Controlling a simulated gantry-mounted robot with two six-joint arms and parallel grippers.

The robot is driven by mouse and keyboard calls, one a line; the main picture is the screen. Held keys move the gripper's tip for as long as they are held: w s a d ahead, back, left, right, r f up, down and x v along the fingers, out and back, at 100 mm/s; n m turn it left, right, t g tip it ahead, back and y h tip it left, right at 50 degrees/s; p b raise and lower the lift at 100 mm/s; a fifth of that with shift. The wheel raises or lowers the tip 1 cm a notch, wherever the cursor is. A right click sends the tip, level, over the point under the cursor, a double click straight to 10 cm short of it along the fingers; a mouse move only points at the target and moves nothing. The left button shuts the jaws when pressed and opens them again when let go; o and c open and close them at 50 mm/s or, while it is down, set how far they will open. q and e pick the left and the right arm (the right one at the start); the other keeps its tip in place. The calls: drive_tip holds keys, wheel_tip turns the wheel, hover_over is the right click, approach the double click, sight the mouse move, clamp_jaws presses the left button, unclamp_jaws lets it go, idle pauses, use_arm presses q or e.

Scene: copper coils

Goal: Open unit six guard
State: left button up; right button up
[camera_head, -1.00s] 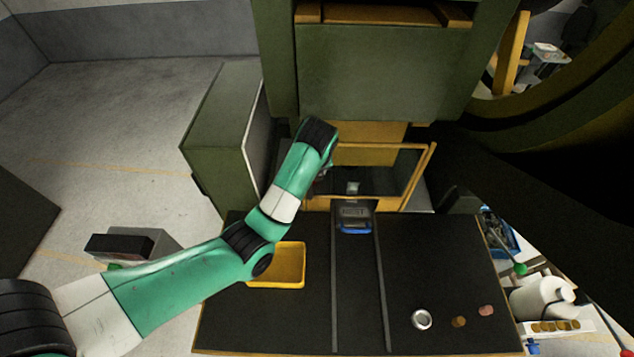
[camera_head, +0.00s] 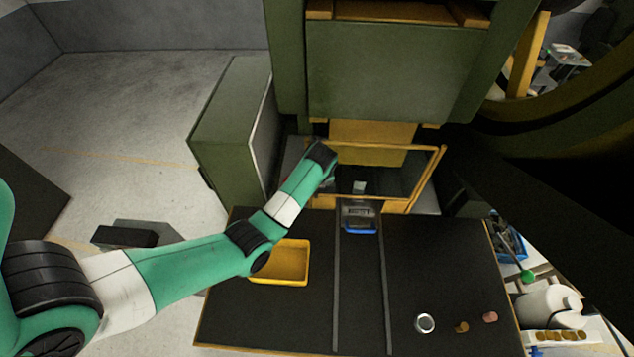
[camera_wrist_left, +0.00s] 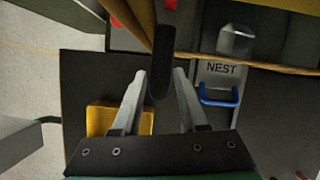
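The guard is a yellow-framed panel (camera_head: 441,170) on the front of the green press in the head view. In the left wrist view a yellow bar of the frame (camera_wrist_left: 278,66) crosses the top, and a dark rounded handle (camera_wrist_left: 162,45) stands near the bar. My left gripper (camera_wrist_left: 160,76) is open, with its two fingers on either side of the handle and a visible gap to each. In the head view my left wrist hides the gripper at the guard's left side. My right gripper is in neither view.
A black table in front of the press holds a yellow tray (camera_head: 281,283), a blue-handled nest slide (camera_head: 360,217), a metal ring (camera_head: 425,324) and small copper-coloured pieces (camera_head: 461,328). A green cabinet (camera_head: 225,120) stands left of the press.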

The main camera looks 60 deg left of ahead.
use_arm(q)
clamp_jaws()
idle(1.2)
